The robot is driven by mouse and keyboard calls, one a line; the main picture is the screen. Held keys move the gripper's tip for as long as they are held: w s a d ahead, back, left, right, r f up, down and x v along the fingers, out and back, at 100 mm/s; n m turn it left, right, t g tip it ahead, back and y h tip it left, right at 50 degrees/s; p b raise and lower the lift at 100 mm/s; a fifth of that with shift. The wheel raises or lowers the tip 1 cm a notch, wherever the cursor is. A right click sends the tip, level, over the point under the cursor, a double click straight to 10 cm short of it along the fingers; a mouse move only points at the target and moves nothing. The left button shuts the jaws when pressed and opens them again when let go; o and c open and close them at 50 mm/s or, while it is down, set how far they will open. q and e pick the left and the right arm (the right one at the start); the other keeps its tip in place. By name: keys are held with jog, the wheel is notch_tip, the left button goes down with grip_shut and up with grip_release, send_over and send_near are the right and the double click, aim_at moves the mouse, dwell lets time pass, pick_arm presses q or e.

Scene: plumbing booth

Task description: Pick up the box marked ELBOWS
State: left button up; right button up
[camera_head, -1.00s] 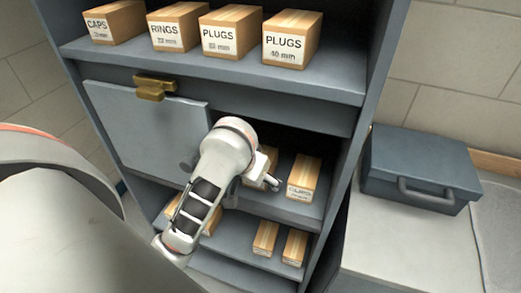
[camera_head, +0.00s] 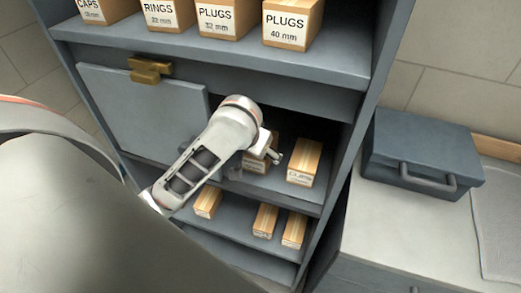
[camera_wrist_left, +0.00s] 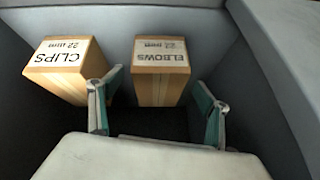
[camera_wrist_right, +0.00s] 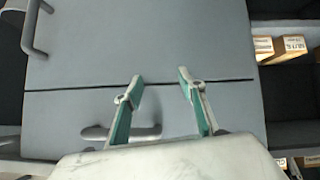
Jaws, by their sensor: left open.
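The box marked ELBOWS (camera_wrist_left: 160,85) is light wood with a white label, on a shelf in the left wrist view. Its label reads upside down there. My left gripper (camera_wrist_left: 159,80) is open, its fingers spread in front of the box, one towards the gap beside CLIPS and one to the right. I cannot tell whether they touch it. In the head view my left gripper (camera_head: 270,155) reaches into the cabinet opening and partly hides a box there. My right gripper (camera_wrist_right: 161,76) is open and empty before grey panels.
The CLIPS box (camera_wrist_left: 66,68) stands close beside ELBOWS; it also shows in the head view (camera_head: 304,162). A grey shelf wall is near on the other side. More boxes (camera_head: 265,220) sit one shelf lower. A grey door (camera_head: 145,107) covers the compartment's left part. A toolbox (camera_head: 422,155) stands right.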

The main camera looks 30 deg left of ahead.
pick_arm(q)
jog(key=shift+x, duration=1.95)
jog(key=shift+w+r, duration=0.1)
jog(key=shift+w, duration=0.1)
jog(key=c, duration=1.5)
jog(key=shift+w+a+r, duration=0.1)
